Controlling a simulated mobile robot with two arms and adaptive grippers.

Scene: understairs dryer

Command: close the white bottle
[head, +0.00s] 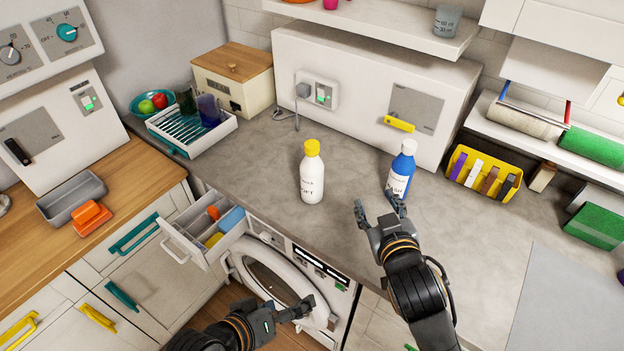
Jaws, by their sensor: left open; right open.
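The white bottle (312,183) stands upright on the grey worktop near its front edge, with dark lettering on its front. A yellow cap (312,147) sits on its top; I cannot tell how tightly it is closed. My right gripper (377,206) is open and empty, to the right of the white bottle and apart from it. My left gripper (304,307) is open and empty, low in front of the washing machine door.
A drawer (205,243) with coloured items stands open at the left, and the round machine door (245,275) is ajar. A dish rack (187,128) and a yellow bin (484,174) flank the worktop. The worktop around the white bottle is clear.

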